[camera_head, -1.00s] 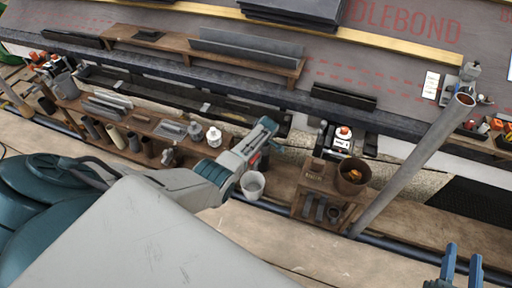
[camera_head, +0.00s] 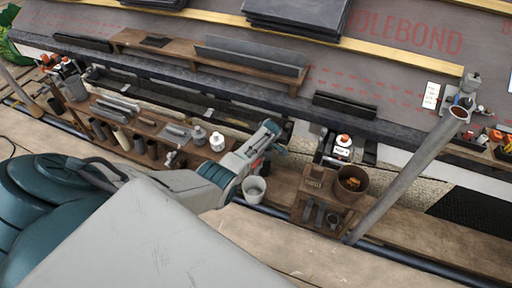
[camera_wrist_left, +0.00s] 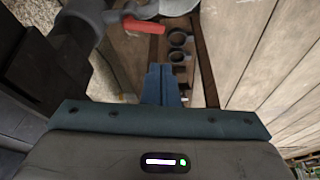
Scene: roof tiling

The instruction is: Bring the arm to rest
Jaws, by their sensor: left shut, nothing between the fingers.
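My left arm comes in from the left in the head view. My right gripper is out of the head view.
A grey pole (camera_head: 405,180) rises at the right. A bench (camera_head: 150,128) holds several tools. Slates (camera_head: 295,15) lie on the roof.

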